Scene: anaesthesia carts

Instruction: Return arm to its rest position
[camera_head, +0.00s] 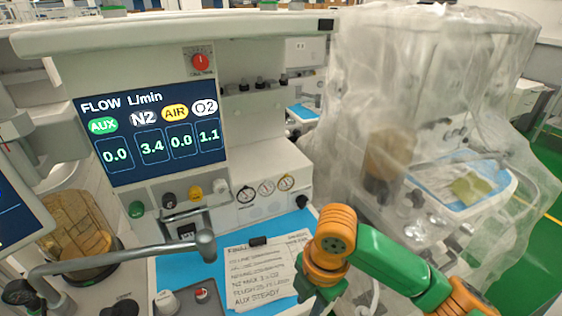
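My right arm, with green links and orange joints, comes in from the lower right and bends at an orange joint in front of the cart. From that joint a short green link runs down and out of the bottom edge. Its gripper is outside the picture. My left arm and gripper do not show. The anaesthesia cart (262,152) stands in front of me. Its flow screen (153,124) reads AUX 0.0, N2 3.4, AIR 0.8 and O2 1.1.
A handwritten note (262,268) lies on the cart's blue mat (190,268), partly behind my arm. A grey metal bar (110,262) crosses the lower left. A plastic-draped machine (450,90) stands at the right. Green floor (540,190) shows beyond it.

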